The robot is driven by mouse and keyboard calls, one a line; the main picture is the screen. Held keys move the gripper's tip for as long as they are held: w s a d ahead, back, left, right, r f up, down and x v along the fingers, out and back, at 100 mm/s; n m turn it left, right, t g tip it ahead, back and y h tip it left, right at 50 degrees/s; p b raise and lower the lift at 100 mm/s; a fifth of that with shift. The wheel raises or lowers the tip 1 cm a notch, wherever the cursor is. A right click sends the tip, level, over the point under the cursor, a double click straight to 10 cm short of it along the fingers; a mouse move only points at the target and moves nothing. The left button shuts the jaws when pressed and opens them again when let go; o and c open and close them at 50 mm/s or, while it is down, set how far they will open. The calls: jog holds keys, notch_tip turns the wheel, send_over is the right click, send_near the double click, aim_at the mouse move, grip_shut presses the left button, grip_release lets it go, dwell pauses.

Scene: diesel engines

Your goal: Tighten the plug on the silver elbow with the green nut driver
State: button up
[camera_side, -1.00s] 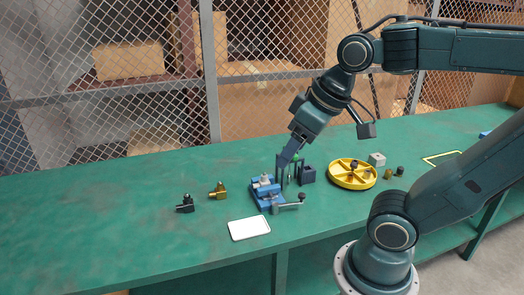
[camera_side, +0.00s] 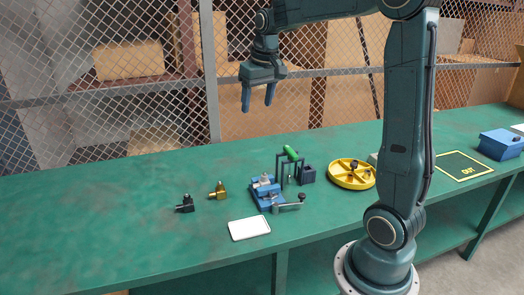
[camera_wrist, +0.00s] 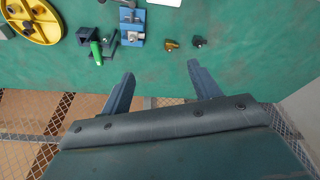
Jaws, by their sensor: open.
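The green nut driver (camera_side: 291,153) stands upright in a dark rack (camera_side: 279,168), its green handle on top; it also shows in the wrist view (camera_wrist: 96,52). A blue vise (camera_side: 270,199) is just left of the rack. A small silver piece, seemingly the silver elbow (camera_side: 264,178), sits in the vise; it shows in the wrist view (camera_wrist: 134,36), too small to tell a plug on it. My gripper (camera_side: 258,108) is open and empty, high above the back of the bench, fingers pointing down. In the wrist view its fingers (camera_wrist: 161,70) are spread with nothing between them.
A brass elbow (camera_side: 219,190) and a black elbow (camera_side: 186,204) lie left of the vise. A white plate (camera_side: 249,228) lies in front. A yellow divided tray (camera_side: 352,184) is right of a dark box (camera_side: 308,174). An OUT mat (camera_side: 462,167) and blue box (camera_side: 500,145) are far right. The left bench is clear.

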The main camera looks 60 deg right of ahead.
jog(key=w+d+f+m+g, duration=0.15)
jog(key=d+f, duration=0.25)
jog(key=d, duration=0.4)
jog(key=w+d+f+m, duration=0.1)
jog(key=w+d+f, duration=0.15)
jog(key=d, duration=0.45)
jog(key=m+y, duration=0.1)
jog(key=m, duration=0.1)
send_over(291, 150)
notch_tip(291, 150, down, 11)
jog(key=shift+w+d+r+g, duration=0.1)
jog(key=shift+d+g, duration=0.05)
jog(key=shift+g, duration=0.3)
jog(key=shift+f, duration=0.2)
jog(key=shift+f, duration=5.3)
grip_shut()
